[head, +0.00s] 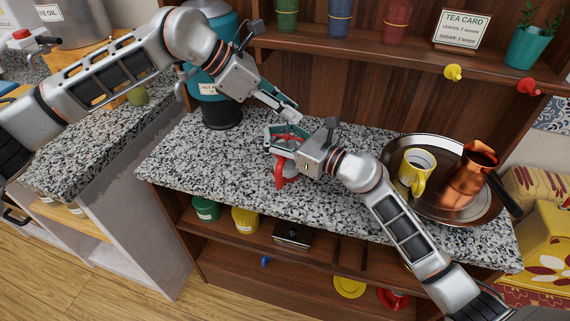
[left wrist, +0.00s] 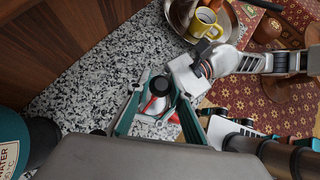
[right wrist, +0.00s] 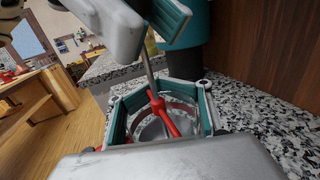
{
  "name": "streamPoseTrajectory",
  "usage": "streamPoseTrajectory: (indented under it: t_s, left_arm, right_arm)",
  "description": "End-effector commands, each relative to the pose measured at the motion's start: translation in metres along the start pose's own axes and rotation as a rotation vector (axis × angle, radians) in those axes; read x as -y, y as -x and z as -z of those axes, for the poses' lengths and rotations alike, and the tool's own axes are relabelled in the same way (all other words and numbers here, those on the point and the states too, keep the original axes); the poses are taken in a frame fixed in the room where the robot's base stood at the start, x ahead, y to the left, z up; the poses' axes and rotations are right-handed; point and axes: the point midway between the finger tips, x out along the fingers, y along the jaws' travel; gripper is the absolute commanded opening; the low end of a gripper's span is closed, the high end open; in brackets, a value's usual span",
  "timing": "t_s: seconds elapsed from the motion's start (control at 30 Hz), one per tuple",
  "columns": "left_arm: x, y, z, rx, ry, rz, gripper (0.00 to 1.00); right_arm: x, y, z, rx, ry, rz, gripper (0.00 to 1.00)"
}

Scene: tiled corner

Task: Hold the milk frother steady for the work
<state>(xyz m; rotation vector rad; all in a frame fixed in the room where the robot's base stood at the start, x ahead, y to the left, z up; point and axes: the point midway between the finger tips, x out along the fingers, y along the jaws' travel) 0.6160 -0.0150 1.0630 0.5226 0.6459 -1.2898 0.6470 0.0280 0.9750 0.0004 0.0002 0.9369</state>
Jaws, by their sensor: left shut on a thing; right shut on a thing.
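The milk frother (right wrist: 180,112) shows as a clear or shiny vessel with red parts, between the teal-padded fingers of my right gripper (right wrist: 160,110). Its red handle (head: 281,174) hangs on the near side in the head view. A thin metal rod (right wrist: 149,72) rises from it to my left gripper (head: 292,116), just above. The left gripper is shut on the rod's top, a dark round knob (left wrist: 160,85) in the left wrist view. My right gripper (head: 284,142) is shut around the vessel. Whether the vessel's base touches the counter is hidden.
The speckled counter (head: 230,165) is mostly clear. A round metal tray (head: 437,210) at right holds a yellow mug (head: 413,175) and a copper pot (head: 468,178). A teal container (head: 210,85) stands behind left. A wooden shelf (head: 370,48) overhangs the back.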

Motion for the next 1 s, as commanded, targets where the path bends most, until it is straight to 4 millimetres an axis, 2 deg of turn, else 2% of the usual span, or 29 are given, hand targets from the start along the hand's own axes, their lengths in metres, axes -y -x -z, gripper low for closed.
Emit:
streamPoseTrajectory:
  t_s: [0.03, 0.23, 0.83, 1.0]
  left_arm:
    - [-0.005, 0.004, -0.003, 0.003, -0.001, -0.013, 0.12]
    - [-0.005, 0.000, 0.003, 0.002, 0.001, -0.011, 0.12]
    - [-0.006, -0.037, 0.042, 0.000, 0.001, -0.012, 0.12]
    - [-0.006, -0.032, 0.036, 0.002, -0.001, -0.014, 0.12]
  right_arm:
    - [-0.003, 0.000, 0.002, -0.003, -0.002, -0.004, 0.00]
    - [-0.003, 0.000, 0.002, -0.003, -0.002, -0.005, 0.00]
    - [-0.003, 0.000, 0.002, -0.002, -0.001, -0.005, 0.00]
    - [-0.003, 0.000, 0.002, -0.003, -0.002, -0.005, 0.00]
